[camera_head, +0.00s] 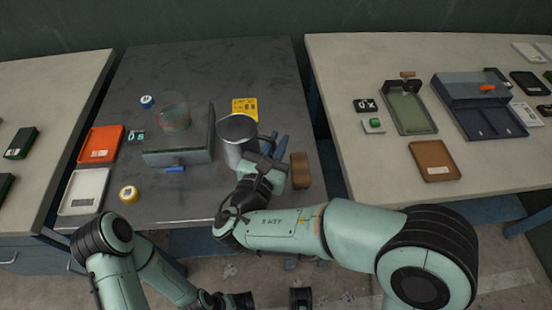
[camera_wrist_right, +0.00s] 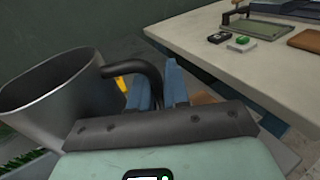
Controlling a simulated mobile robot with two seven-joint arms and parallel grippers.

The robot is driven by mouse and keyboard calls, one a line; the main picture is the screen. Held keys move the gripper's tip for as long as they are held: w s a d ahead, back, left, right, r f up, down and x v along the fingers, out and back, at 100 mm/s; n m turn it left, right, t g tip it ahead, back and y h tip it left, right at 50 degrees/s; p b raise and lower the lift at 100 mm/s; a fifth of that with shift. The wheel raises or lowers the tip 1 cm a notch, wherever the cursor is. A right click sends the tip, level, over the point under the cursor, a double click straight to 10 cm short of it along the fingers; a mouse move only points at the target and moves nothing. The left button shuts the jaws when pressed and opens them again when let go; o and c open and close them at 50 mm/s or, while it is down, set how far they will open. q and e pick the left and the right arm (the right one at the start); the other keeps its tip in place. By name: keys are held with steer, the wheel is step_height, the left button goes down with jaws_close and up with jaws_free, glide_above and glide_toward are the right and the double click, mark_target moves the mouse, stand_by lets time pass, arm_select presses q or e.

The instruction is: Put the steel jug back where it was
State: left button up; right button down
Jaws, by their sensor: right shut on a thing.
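The steel jug (camera_head: 236,138) is a grey metal vessel with a black handle, over the middle of the dark table. It looks about upright in the head view. My right gripper (camera_head: 272,143) is shut on its handle, with blue fingers on either side. In the right wrist view the jug (camera_wrist_right: 55,100) fills the left side, and its handle (camera_wrist_right: 147,75) runs to the fingers. I cannot tell whether the jug's base touches the table. My left arm is at the bottom left, and its gripper (camera_head: 240,301) is partly cut off by the lower edge.
Left of the jug are a grey box (camera_head: 176,157), a clear jar (camera_head: 173,108), an orange tray (camera_head: 100,145) and a white tray (camera_head: 83,192). A yellow card (camera_head: 245,109) lies behind, and a brown block (camera_head: 300,170) stands right. The dark table's back is clear.

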step_height(320, 180, down, 4)
steer(key=shift+f+b, duration=0.2)
steer(key=shift+b, duration=0.35)
arm_select(q)
steer(key=shift+w+a+f+t, duration=0.15)
steer(key=shift+w+a+f, duration=0.05)
steer(key=shift+w+f, duration=0.25)
steer(key=shift+w+a+f+t, duration=0.2)
steer(key=shift+w+f, duration=0.15)
steer(key=shift+w, duration=0.2)
arm_select(e)
steer(key=shift+f, duration=0.3)
arm_select(q)
steer(key=shift+f, duration=0.1)
arm_select(e)
steer(key=shift+f, duration=0.1)
steer(key=c, duration=1.5)
jaws_free()
steer(key=shift+f, duration=0.15)
steer(key=o, duration=0.4)
arm_select(q)
steer(key=shift+w, duration=0.1)
